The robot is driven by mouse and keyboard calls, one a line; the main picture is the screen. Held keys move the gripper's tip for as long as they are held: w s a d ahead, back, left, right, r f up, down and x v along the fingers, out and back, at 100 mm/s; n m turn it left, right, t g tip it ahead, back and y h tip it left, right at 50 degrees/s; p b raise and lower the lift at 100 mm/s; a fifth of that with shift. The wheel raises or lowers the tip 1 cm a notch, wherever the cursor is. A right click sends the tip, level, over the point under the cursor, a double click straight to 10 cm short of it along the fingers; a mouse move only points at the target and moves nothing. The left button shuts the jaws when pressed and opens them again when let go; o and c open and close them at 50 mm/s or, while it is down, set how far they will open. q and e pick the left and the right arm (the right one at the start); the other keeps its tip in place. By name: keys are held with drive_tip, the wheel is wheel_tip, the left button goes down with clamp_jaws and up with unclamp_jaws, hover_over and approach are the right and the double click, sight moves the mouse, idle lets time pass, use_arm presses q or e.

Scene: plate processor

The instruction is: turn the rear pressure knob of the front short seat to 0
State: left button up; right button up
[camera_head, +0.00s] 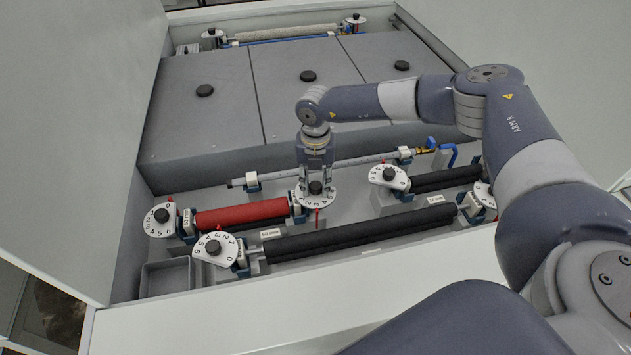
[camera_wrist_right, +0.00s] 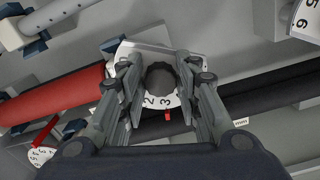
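My right gripper (camera_head: 316,192) points down over a black knob (camera_wrist_right: 161,78) on a white numbered dial (camera_head: 318,200). This dial stands at the right end of the short red roller (camera_head: 242,214). In the right wrist view the open fingers (camera_wrist_right: 160,88) stand on either side of the knob, with small gaps visible. A red pointer (camera_wrist_right: 168,115) sits at the dial's lower edge, close to the 3; a 2 shows to its left. The fingers hide parts of the dial, and the 0 cannot be made out in the wrist view. My left gripper is not in view.
Another dial (camera_head: 160,219) stands at the red roller's left end. A long black roller (camera_head: 360,233) lies in front, with a dial (camera_head: 214,247) at its left. A short black roller (camera_head: 445,179) and its dial (camera_head: 389,178) are right. A metal rod (camera_head: 285,173) runs behind.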

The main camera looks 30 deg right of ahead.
drive_tip(key=c, duration=0.4)
drive_tip(key=shift+o, duration=0.2)
